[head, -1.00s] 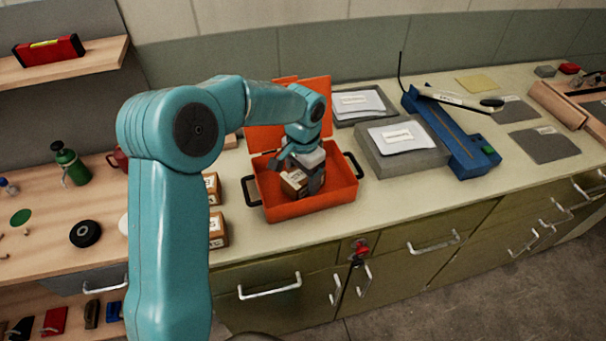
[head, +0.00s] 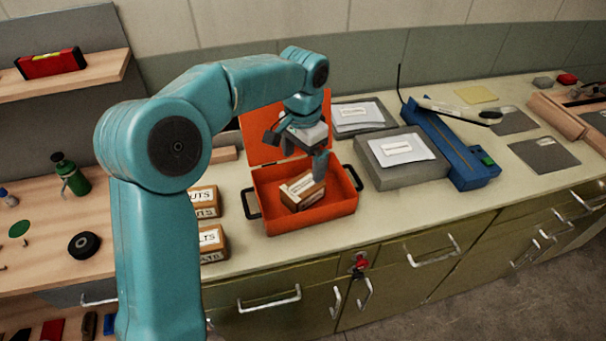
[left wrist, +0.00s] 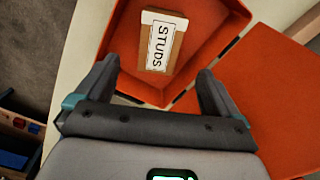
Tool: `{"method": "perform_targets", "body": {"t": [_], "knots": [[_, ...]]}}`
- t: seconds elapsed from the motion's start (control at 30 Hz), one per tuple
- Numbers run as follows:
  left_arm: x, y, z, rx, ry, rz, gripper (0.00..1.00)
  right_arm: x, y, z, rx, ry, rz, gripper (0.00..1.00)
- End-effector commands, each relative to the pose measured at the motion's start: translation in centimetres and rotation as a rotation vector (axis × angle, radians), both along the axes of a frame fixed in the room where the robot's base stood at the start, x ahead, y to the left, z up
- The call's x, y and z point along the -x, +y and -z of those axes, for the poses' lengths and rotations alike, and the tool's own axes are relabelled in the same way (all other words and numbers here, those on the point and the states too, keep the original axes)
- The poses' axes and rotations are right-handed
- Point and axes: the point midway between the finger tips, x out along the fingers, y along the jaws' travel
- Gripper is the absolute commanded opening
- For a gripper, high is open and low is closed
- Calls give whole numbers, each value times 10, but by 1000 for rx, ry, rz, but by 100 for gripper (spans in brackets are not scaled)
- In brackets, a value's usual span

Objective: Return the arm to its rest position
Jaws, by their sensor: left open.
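My left gripper (head: 300,153) is open and empty, held above an open orange case (head: 325,219) on the counter. My left arm reaches over from the left. My right gripper is not in view.
Two labelled cardboard boxes (head: 211,242) stand left of the case. Grey trays with papers (head: 402,172) and a blue tool (head: 450,145) stand to its right. A wooden bench at left holds a green bottle (head: 70,176) and a black roll (head: 84,245).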

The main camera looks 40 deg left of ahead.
Motion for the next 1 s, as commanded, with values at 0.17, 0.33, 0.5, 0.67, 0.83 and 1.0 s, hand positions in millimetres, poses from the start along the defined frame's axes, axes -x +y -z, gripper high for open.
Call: {"method": "perform_targets", "body": {"t": [0.17,0.33,0.5,0.67,0.83,1.0], "knots": [[0,0,-19,0,0,0,96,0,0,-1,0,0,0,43],[0,0,-22,1,1,0,96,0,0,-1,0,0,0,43],[0,0,-22,1,1,0,96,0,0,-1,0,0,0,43],[0,0,-22,1,1,0,96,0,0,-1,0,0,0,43],[0,0,-33,0,1,0,96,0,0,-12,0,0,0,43],[0,0,-68,0,1,0,96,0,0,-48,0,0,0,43]]}}
